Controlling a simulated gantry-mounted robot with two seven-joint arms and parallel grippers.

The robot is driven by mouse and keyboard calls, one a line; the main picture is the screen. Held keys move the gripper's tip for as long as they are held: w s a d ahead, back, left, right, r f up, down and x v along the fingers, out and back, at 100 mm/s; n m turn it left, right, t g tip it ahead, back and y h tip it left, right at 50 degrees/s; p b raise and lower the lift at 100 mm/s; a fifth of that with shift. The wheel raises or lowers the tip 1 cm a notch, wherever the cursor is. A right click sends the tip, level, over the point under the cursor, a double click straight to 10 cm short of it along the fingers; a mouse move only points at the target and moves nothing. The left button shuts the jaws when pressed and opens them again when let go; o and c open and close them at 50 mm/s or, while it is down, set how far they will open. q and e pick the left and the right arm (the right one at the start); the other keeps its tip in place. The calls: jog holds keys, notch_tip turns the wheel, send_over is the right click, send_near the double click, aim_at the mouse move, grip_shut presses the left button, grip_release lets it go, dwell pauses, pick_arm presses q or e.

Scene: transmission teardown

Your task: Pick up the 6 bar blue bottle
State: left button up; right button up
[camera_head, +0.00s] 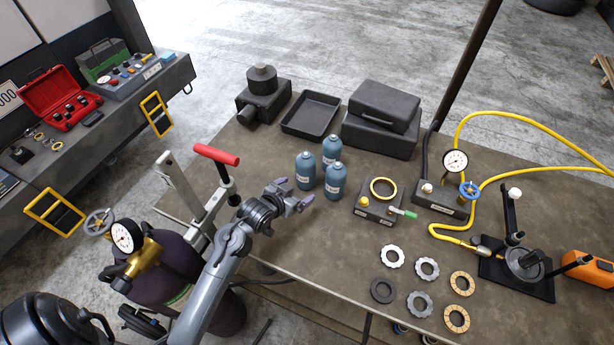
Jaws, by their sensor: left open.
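Three blue bottles stand upright in a cluster on the workbench: a left one (306,172), a back one (332,149) and a front right one (336,182). Each has a pale label, too small to read, so I cannot tell which is the 6 bar bottle. My left gripper (298,194) is open and empty, just left of and in front of the bottles, apart from the left one in the picture. My right gripper is out of view.
A black tray (310,97) and dark cases (383,132) stand behind the bottles. A fixture with a brass ring (384,188) is to their right. Several rings and discs lie in front right. A red-handled tool (216,155) and a purple cylinder (165,275) stand near my left arm.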

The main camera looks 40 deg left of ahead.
aim_at(300, 175)
pick_arm(q)
jog(key=shift+n+t, duration=0.4)
jog(key=shift+t, duration=0.5)
jog(key=w, duration=0.1)
jog(key=w+a, duration=0.1)
jog(key=w+a+r, duration=0.1)
jog(key=w, duration=0.1)
jog(key=shift+a, duration=0.15)
jog(key=shift+w+a, duration=0.15)
jog(key=shift+w, duration=0.25)
jog(key=shift+x, duration=2.2)
jog(key=c, duration=1.7)
jog(key=shift+r, duration=0.1)
jog(key=shift+c, duration=0.5)
jog(key=shift+r, duration=0.15)
